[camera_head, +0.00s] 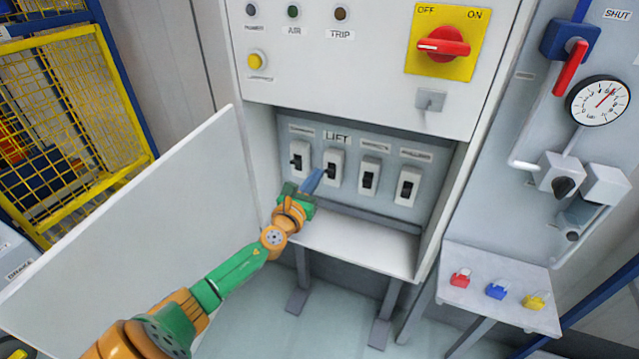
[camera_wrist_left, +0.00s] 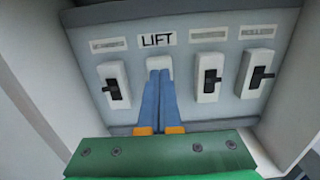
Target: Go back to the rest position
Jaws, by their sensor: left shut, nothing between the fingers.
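My left gripper (camera_head: 316,180) reaches into the open compartment of the grey cabinet, in front of the switch labelled LIFT (camera_head: 334,166). Its blue fingers are together with nothing between them; they also show in the left wrist view (camera_wrist_left: 160,75). The fingers cover most of the LIFT switch (camera_wrist_left: 158,62) there, and I cannot tell whether they touch it. The LIFT switch's lever is mostly hidden. My right gripper is not in view.
The open cabinet door (camera_head: 130,230) stands left of my left arm, and a shelf (camera_head: 360,245) lies below the switches. Another switch (camera_head: 300,158) is close on the left. A ledge with red, blue and yellow padlocks (camera_head: 497,290) is at right.

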